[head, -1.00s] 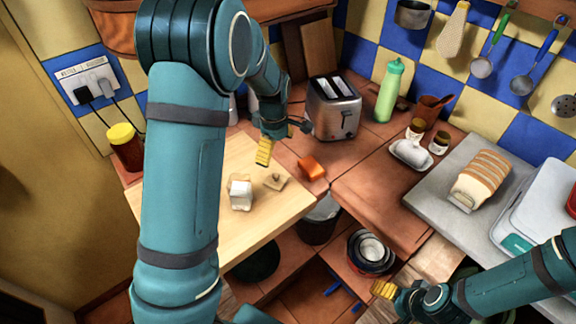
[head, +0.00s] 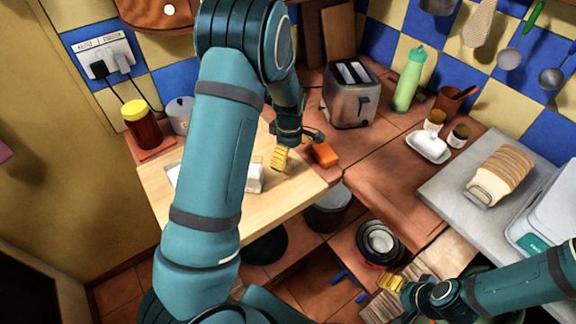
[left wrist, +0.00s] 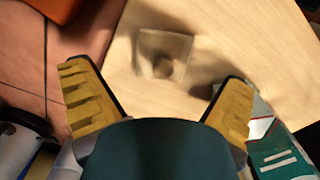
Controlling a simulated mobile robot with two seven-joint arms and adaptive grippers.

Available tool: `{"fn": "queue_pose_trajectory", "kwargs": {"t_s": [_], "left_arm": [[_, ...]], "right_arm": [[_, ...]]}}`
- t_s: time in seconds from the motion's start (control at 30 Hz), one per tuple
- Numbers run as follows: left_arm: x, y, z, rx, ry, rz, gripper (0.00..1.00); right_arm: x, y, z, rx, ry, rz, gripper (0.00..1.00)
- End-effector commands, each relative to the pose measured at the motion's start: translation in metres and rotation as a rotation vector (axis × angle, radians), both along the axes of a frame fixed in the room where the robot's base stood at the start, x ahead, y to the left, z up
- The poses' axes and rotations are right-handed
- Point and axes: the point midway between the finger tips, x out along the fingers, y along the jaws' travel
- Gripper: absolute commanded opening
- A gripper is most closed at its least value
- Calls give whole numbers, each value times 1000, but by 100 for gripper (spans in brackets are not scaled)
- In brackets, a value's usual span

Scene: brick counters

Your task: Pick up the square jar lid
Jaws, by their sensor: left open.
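The square jar lid (left wrist: 160,52), light wood with a round knob, lies on the pale wooden board (left wrist: 285,50) in the left wrist view. It is slightly blurred. My left gripper (left wrist: 157,78) is open above it, with the lid between and just beyond the spread yellow fingertips. In the head view my left gripper (head: 281,158) points down over the board's right part and hides the lid. The white jar (head: 255,179) stands left of the gripper, partly hidden by my left arm. My right gripper (head: 390,284) is at the lower right, far from the lid; its jaw state is unclear.
An orange block (head: 324,154) lies close right of my left gripper. A toaster (head: 349,95) and a green bottle (head: 408,80) stand behind. A yellow-lidded jar (head: 142,124) stands at the left. The counter in front of the toaster is mostly clear.

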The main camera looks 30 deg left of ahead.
Motion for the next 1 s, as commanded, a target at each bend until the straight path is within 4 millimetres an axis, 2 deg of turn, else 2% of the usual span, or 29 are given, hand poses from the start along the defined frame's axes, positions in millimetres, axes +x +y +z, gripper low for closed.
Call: {"fn": "queue_pose_trajectory", "kwargs": {"t_s": [0.2, 0.47, 0.5, 0.67, 0.7, 1.0], "left_arm": [[-5, 2, -34, 1, 3, 1, 100], [-4, 2, -39, 1, -1, 0, 100], [-4, 2, -39, 1, -1, 0, 96], [-4, 2, -39, 1, -1, 0, 40], [-4, 2, -39, 1, -1, 1, 35], [-4, 2, -38, 1, -1, 1, 34]], "right_arm": [[-2, 0, -7, 1, 5, 4, 86], [-2, 0, -7, 2, 6, 4, 86], [-2, 0, -7, 2, 6, 4, 86], [-2, 0, -7, 1, 5, 4, 86], [-2, 0, -7, 1, 5, 4, 86], [-2, 0, -7, 1, 5, 4, 86]]}}
